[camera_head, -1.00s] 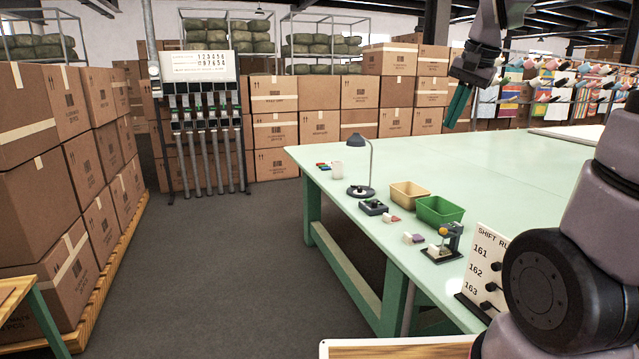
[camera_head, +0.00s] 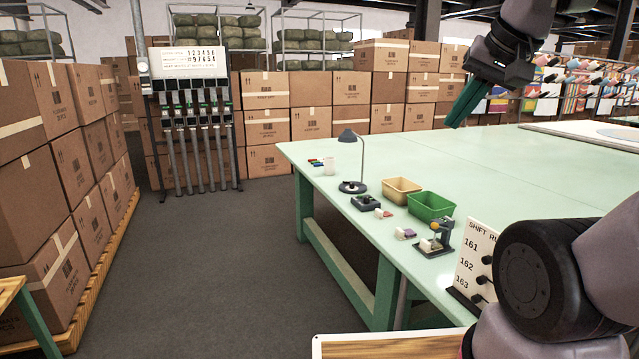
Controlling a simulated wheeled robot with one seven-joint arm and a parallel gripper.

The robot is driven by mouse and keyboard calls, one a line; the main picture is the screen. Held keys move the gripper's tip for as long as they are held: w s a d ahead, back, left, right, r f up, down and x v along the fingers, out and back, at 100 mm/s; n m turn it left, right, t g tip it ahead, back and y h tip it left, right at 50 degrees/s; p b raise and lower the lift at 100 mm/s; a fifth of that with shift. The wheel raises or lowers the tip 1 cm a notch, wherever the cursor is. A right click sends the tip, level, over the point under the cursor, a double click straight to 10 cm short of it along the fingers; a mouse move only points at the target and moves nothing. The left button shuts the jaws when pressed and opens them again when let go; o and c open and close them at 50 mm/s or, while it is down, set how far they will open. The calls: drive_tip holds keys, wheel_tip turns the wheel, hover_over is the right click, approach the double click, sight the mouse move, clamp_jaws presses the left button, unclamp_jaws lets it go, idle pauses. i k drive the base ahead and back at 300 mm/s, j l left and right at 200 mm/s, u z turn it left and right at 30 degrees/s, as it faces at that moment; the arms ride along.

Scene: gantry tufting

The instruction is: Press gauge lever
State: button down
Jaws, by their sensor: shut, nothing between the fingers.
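A small dark gauge stand with an orange-yellow knob (camera_head: 436,225) stands near the front edge of the green table, with a pale block at its foot. Its lever is too small to make out clearly. My gripper (camera_head: 456,125) is shut and empty, its green fingers pointing down and left. It is in the air above the table, higher in the picture than the gauge and well apart from it.
A tan bin (camera_head: 402,191), a green bin (camera_head: 432,206), a desk lamp (camera_head: 352,160) and small blocks stand along the near edge of the table (camera_head: 470,160). A white shift board (camera_head: 472,262) with pegs is right of the gauge. The table's far middle is clear.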

sight(434, 226)
drive_tip(key=i+j, duration=0.4)
drive_tip(key=i+j+z, duration=0.3)
drive_tip(key=i+j, duration=0.25)
drive_tip(key=i+j+z, duration=0.3)
drive_tip(key=i+j, duration=0.3)
drive_tip(key=k+z, duration=0.15)
drive_tip(key=z, duration=2.05)
